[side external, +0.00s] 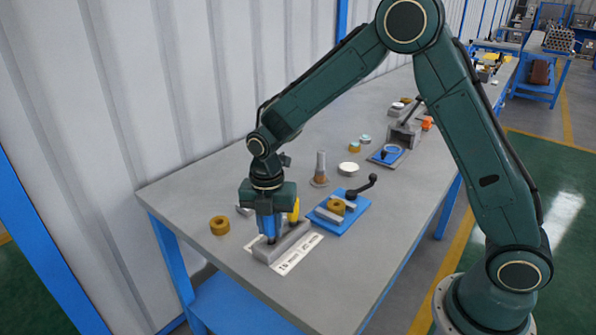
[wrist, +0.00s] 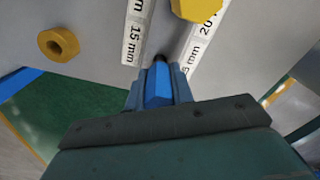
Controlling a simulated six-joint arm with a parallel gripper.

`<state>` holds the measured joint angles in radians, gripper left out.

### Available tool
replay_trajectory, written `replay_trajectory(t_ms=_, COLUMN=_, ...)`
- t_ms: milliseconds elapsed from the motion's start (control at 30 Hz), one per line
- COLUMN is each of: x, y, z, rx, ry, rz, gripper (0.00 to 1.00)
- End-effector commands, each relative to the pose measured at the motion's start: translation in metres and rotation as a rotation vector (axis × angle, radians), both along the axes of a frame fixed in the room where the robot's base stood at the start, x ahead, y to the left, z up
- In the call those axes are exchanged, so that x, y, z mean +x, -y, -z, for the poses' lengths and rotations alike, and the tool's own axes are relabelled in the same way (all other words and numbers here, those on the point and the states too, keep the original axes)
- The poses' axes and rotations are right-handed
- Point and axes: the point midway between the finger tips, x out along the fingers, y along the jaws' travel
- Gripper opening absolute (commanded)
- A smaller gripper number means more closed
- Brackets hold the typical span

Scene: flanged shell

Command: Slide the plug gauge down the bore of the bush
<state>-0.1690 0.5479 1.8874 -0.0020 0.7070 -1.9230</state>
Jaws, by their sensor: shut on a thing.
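My gripper (side external: 268,232) is shut on a blue hexagonal-handled plug gauge and holds it over a grey block with label strips. The gauge's blue handle (wrist: 158,88) shows between the fingers in the wrist view. A dark part shows at its lower end, at the block; whether it sits in a hole I cannot tell. A brass-coloured bush (side external: 336,207) sits in a clamp on a blue plate (side external: 350,222), right of my gripper. Another brass bush (side external: 220,225) lies loose on the bench to the left, also in the wrist view (wrist: 58,44).
The grey block (side external: 290,241) also bears a yellow-handled gauge (side external: 294,212), close beside my gripper. A black lever (side external: 362,187) rises from the blue plate. A grey upright post (side external: 320,167) and a white round piece (side external: 349,169) stand behind. The bench front is clear.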

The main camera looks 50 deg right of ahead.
Motion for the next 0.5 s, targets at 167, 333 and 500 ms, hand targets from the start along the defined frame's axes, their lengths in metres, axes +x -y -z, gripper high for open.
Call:
replay_trajectory(t_ms=167, x=0.001, y=0.0, z=-0.022, rx=0.001, ry=0.005, rz=0.0, gripper=0.0)
replay_trajectory(t_ms=333, x=0.001, y=0.0, z=-0.052, rx=0.001, ry=0.005, rz=0.0, gripper=0.0)
replay_trajectory(t_ms=500, x=0.001, y=0.0, z=-0.088, rx=0.0, ry=0.007, rz=-0.001, gripper=0.0)
